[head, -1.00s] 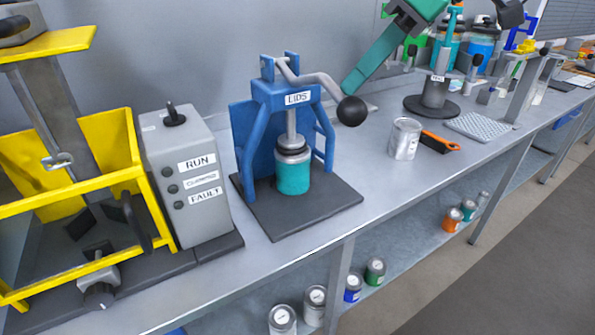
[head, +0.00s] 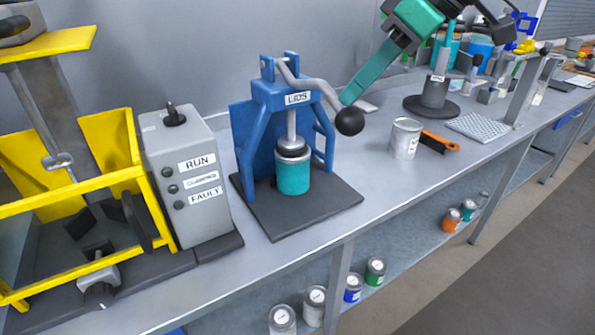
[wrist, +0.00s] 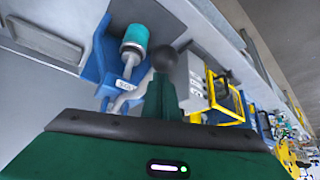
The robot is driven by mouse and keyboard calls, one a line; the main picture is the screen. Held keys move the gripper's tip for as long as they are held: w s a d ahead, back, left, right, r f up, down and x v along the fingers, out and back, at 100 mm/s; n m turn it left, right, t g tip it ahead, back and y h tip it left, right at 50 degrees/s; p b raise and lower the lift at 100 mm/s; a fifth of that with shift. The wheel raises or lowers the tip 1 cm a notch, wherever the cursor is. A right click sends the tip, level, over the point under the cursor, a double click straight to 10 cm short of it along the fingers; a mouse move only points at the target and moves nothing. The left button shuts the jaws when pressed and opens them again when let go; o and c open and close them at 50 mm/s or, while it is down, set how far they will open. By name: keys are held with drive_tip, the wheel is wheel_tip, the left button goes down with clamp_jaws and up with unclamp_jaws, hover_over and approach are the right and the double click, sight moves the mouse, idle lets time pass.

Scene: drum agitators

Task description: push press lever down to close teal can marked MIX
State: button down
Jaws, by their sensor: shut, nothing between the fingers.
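The blue press labelled LIDS (head: 270,100) stands on a dark base on the bench. Its grey lever slopes down to the right and ends in a black ball (head: 349,122). The teal can (head: 293,178) stands upright under the plunger, whose dark disc is at the lid; I cannot tell how firmly it bears. No MIX mark is readable. My gripper (head: 349,98) is shut and empty, its teal fingertips on or just above the ball. The wrist view also shows the fingers (wrist: 160,95) at the ball (wrist: 165,58) and the teal can (wrist: 136,36).
A grey control box (head: 187,180) with RUN and FAULT labels and a yellow frame (head: 110,150) stand left of the press. Several cans stand on the lower shelf.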

drive_tip(key=shift+s+d+r, duration=0.15)
drive_tip(key=shift+r, duration=0.9)
drive_tip(key=shift+s+d+r, duration=0.1)
drive_tip(key=shift+s+r, duration=0.05)
drive_tip(key=shift+r, duration=3.15)
drive_tip(key=shift+w+a+r, duration=0.15)
drive_tip(key=shift+w+r, duration=0.05)
drive_tip(key=shift+r, duration=0.9)
drive_tip(key=shift+w+a+r, duration=0.1)
drive_tip(key=shift+w+r, duration=0.05)
drive_tip(key=shift+r, duration=1)
drive_tip(key=shift+w+a+r, duration=0.15)
drive_tip(key=shift+w+r, duration=0.05)
drive_tip(key=shift+r, duration=0.4)
drive_tip(key=shift+w+a+r, duration=0.15)
drive_tip(key=shift+w+r, duration=0.1)
drive_tip(key=shift+r, duration=0.4)
drive_tip(key=shift+w+a+r, duration=0.15)
drive_tip(key=shift+w+r, duration=0.05)
drive_tip(key=shift+r, duration=0.4)
wheel_tip(320, 180, up, 7)
